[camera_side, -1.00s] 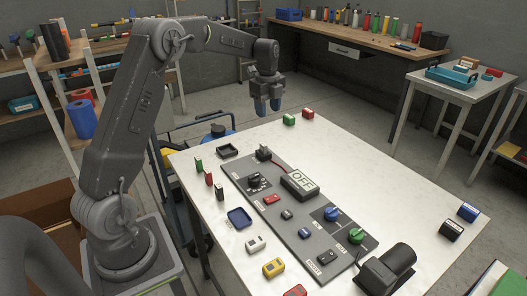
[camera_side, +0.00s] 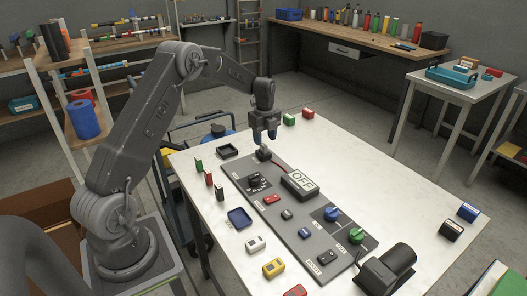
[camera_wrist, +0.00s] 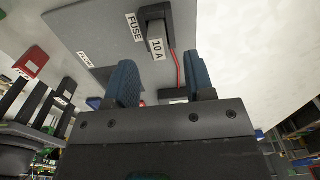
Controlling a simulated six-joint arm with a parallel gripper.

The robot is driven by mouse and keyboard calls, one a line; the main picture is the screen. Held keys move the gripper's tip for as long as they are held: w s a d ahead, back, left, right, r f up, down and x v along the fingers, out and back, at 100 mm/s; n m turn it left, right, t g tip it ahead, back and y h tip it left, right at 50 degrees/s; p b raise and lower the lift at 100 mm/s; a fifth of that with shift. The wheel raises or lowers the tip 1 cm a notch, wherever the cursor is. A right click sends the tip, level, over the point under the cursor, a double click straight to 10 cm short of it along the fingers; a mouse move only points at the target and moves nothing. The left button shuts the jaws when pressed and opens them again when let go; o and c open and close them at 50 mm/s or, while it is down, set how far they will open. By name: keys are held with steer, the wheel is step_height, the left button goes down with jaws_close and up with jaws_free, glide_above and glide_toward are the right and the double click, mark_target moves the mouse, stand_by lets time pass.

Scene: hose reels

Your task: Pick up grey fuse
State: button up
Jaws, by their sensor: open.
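The grey fuse (camera_wrist: 157,42), marked "10 A", sits in a black holder (camera_wrist: 154,14) beside a "FUSE" label in the wrist view. In the side view the fuse and holder are a small dark shape (camera_side: 264,153) at the far end of the grey panel (camera_side: 315,248). My gripper (camera_side: 265,137) points down just above the holder, with its blue fingertips apart and nothing between them. In the wrist view the gripper (camera_wrist: 164,80) shows both fingers, and the fuse lies beyond the gap between them, apart from both.
A red cable runs from the holder towards the "OFF" box (camera_side: 300,182). Green, red and black blocks stand on the table's left side, near a black tray (camera_side: 228,150) and a blue tray (camera_side: 239,218).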

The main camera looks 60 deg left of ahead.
mark_target(264, 144)
steer(key=f, duration=0.4)
steer(key=shift+a+f, duration=0.15)
steer(key=shift+a, duration=0.15)
jaws_close()
